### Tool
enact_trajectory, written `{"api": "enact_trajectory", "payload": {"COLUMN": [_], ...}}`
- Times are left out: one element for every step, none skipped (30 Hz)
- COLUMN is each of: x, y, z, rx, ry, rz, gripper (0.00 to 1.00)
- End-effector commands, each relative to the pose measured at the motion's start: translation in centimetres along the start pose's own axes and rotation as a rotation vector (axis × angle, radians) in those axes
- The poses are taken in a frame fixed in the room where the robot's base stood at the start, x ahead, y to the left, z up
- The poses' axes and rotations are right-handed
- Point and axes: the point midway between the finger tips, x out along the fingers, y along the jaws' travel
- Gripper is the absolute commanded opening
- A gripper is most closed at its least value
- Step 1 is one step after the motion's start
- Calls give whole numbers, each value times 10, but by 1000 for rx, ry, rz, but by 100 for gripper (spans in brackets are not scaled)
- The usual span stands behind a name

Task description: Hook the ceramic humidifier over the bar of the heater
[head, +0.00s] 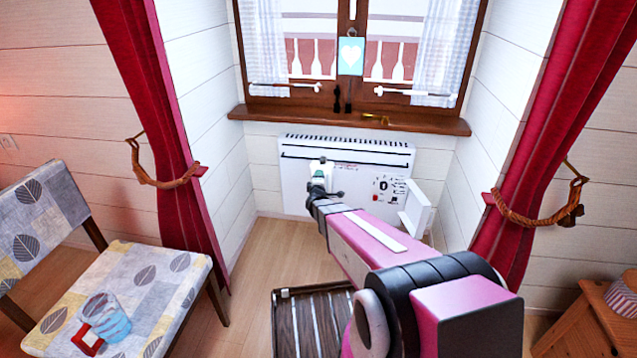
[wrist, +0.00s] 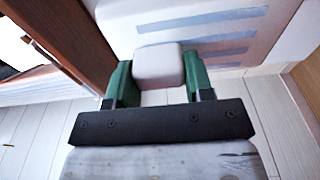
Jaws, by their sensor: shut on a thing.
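The white heater (head: 296,192) stands against the wall under the window, with a dark bar (head: 385,164) running across its upper front. My gripper (head: 319,176) is in front of the heater's left half. In the wrist view its green fingers (wrist: 159,80) are shut on a white, rounded block, the ceramic humidifier (wrist: 158,62). In the head view the humidifier (head: 320,165) shows small and pale, overlapping the bar's left part. The humidifier's hook is hidden, and I cannot tell whether it touches the bar. The heater's slotted surface (wrist: 205,58) lies just beyond it in the wrist view.
A wooden sill (head: 400,122) juts out above the heater. A white flap (head: 417,208) sticks out at the heater's right. Red curtains flank the alcove. A patterned chair (head: 140,285) with a glass and a red item stands at left.

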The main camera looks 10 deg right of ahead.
Motion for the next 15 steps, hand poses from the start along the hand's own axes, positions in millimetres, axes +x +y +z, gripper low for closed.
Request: {"api": "enact_trajectory", "payload": {"x": [4, 5, 8, 9, 11, 13, 15, 16, 18, 20, 22, 24, 25, 27, 29], "y": [1, 1, 1, 1, 1, 1, 1, 0, 0, 0, 0, 0, 0, 0, 0], "z": [0, 0, 1, 1, 1, 1, 2, 2, 2, 2, 2, 3, 3, 3, 3], "rx": [-1, -1, -1, -1, -1, -1, -1, -1, -1, -1, -1, -1, -1, -1, -1], "ry": [-1, -1, -1, -1, -1, -1, -1, -1, -1, -1, -1, -1, -1, -1, -1], "rz": [4, 4, 4, 3, 3, 3, 3, 3, 3, 2, 2, 2, 2, 2, 2], "gripper": [0, 0, 0, 0, 0, 0, 0, 0, 0, 0, 0, 0, 0, 0, 0]}}
